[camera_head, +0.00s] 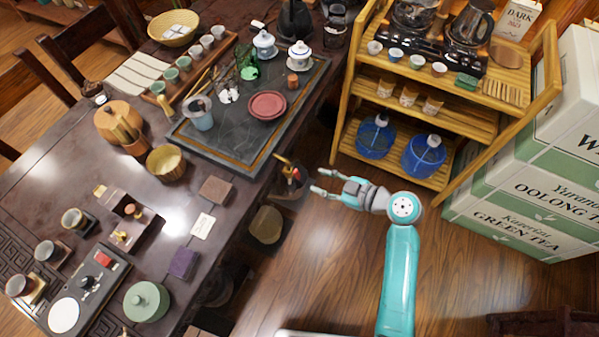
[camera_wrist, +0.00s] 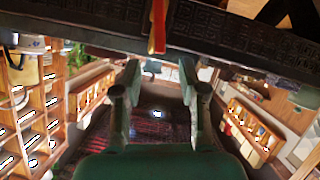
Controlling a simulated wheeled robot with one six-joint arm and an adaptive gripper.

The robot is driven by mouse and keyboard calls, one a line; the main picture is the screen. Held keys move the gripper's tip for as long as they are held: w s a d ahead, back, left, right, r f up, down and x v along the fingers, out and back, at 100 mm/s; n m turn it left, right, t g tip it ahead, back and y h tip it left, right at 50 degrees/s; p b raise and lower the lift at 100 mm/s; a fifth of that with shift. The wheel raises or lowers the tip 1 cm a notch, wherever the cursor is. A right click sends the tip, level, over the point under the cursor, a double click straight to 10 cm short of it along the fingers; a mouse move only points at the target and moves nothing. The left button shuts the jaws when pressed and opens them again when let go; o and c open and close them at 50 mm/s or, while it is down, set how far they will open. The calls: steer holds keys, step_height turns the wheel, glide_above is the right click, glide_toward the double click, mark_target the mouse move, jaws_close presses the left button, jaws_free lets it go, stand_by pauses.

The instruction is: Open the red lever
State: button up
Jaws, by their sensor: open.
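The red lever (camera_head: 283,158) sits at the right edge of the dark table, with a brass-coloured part beside it. In the wrist view the lever (camera_wrist: 158,22) hangs at top centre, red with a golden lower end. My gripper (camera_head: 315,181) is open and empty, pointing left, just right of the lever in the head view. In the wrist view my gripper (camera_wrist: 159,68) shows its two fingers spread apart, with the lever above the gap between them. The lever and the fingers look apart. What the lever is mounted on is partly hidden.
The dark table (camera_head: 60,180) carries a slate tea tray (camera_head: 215,145), cups and boxes. A wooden shelf (camera_head: 470,122) with blue jugs stands behind my gripper. Printed tea boxes (camera_head: 540,190) stand at right. A round stool (camera_head: 266,225) is below the table edge.

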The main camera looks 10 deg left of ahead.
mark_target(298, 173)
steer(key=x, duration=0.8)
steer(key=shift+a, duration=0.2)
jaws_close()
